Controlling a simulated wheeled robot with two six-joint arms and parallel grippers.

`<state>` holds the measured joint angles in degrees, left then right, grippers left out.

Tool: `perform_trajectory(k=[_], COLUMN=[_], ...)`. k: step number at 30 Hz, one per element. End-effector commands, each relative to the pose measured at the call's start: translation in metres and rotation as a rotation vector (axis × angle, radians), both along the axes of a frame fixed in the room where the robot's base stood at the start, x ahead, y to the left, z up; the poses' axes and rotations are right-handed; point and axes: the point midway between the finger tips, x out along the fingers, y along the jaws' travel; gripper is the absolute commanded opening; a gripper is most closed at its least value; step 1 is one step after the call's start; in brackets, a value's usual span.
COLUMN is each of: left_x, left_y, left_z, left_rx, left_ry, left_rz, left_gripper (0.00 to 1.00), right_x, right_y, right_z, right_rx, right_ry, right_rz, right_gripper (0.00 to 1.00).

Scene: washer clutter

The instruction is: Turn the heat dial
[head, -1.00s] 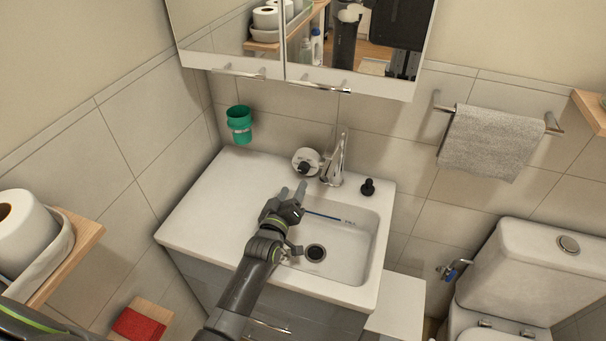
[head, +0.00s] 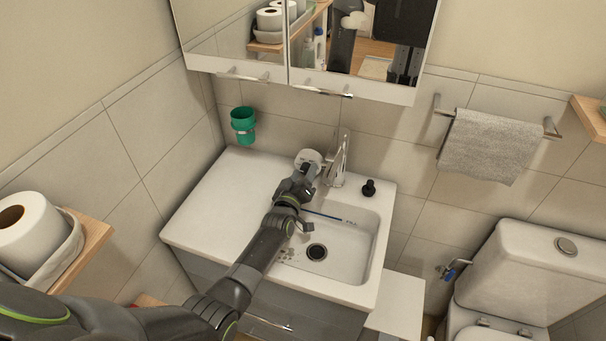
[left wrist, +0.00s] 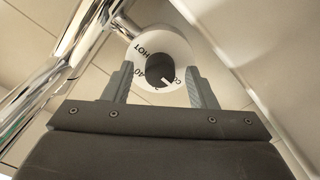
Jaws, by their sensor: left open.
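The heat dial is a black knob (left wrist: 160,69) on a round white plate (left wrist: 150,46) with "HOT" and numbers, in the left wrist view. In the head view the white plate (head: 308,157) shows on the wall left of the chrome faucet (head: 338,165), and my gripper hides the knob. My left gripper (head: 305,172) reaches up over the basin to the plate. In the left wrist view its two fingers (left wrist: 160,88) are open, one on each side of the knob, with gaps visible. I cannot tell how deep they are around it. My right gripper is not in view.
The chrome faucet stands close to the right of the gripper in the head view. A black stopper (head: 369,188) sits on the rim of the basin (head: 350,240). A green cup (head: 243,122) hangs on the wall at left. The left countertop (head: 215,205) is clear.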

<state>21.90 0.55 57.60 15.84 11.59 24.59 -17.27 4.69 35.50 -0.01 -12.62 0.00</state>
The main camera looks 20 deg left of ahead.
Motion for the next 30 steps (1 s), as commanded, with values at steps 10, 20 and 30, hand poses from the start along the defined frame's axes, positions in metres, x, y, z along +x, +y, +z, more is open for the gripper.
perform_trajectory(k=[10,20,30], left_x=[0.0004,0.0002,0.0002], left_y=[0.0001,0.0001,0.0], left_z=[0.0,-0.0002,0.0003], left_rx=[0.0,0.001,0.089], left_ry=[0.0,0.001,-0.001], left_rz=[0.0,-0.001,0.0], left_gripper=[0.4,0.07,0.07], right_x=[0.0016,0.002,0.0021], right_y=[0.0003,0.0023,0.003], right_z=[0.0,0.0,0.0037], right_rx=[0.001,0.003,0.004], right_ry=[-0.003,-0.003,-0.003], right_rz=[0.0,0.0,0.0], right_gripper=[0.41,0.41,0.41])
